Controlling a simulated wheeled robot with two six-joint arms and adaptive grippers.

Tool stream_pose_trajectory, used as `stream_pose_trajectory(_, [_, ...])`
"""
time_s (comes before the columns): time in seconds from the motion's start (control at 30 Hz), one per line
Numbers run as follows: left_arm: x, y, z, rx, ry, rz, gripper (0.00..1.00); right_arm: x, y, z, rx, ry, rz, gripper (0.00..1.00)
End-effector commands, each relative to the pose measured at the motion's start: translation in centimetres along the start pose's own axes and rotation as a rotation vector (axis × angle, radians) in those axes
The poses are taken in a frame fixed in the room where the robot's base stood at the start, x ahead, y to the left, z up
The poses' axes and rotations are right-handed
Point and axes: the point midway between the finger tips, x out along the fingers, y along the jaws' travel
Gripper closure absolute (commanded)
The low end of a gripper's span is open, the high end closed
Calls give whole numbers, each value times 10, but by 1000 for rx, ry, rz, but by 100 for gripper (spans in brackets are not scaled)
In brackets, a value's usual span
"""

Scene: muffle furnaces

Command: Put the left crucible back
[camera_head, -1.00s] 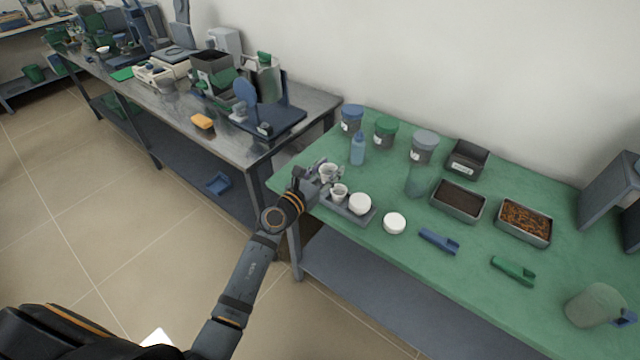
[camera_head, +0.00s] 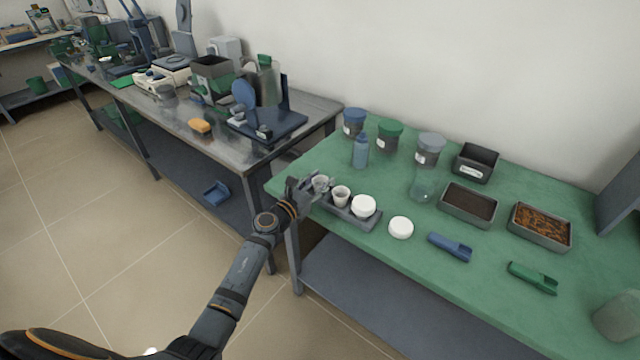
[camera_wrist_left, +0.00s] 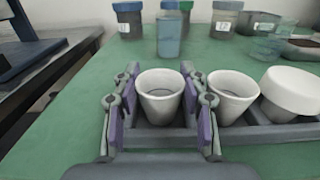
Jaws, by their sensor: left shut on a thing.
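My left gripper (camera_head: 314,187) is at the left end of a grey crucible rack (camera_head: 346,213) on the green table. In the left wrist view its two fingers (camera_wrist_left: 161,115) are shut around the left crucible (camera_wrist_left: 160,92), a white tapered cup that is upright and looks empty. Its base is at the rack's left place; whether it fully rests there I cannot tell. The left crucible also shows in the head view (camera_head: 320,182). A second white crucible (camera_wrist_left: 231,95) stands just right of the fingers in the rack. My right gripper is not in view.
A white lid-like piece (camera_head: 363,205) covers the rack's right place, and another white disc (camera_head: 401,227) lies on the table. A blue bottle (camera_head: 361,151) and lidded jars (camera_head: 389,136) stand behind. Trays (camera_head: 468,204) and scoops (camera_head: 450,247) lie to the right.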

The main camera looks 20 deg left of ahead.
Motion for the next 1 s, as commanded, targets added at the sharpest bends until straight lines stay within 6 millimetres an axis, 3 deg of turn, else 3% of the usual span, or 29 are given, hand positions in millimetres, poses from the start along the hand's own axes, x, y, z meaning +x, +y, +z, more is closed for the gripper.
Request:
stream_pose_trajectory(0.13, [0, 0, -4, 0, 0, 0, 89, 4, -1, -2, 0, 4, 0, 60])
stream_pose_trajectory(0.17, [0, 0, -4, 0, 0, 0, 55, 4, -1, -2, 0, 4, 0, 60])
stream_pose_trajectory(0.23, [0, 0, -3, 0, 0, 0, 47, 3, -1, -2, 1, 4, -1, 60])
stream_pose_trajectory(0.6, [-3, 0, 1, 0, 1, 0, 47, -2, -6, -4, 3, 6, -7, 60])
stream_pose_trajectory(1.0, [-93, -1, -3, 3, 4, -3, 47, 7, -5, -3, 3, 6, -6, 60])
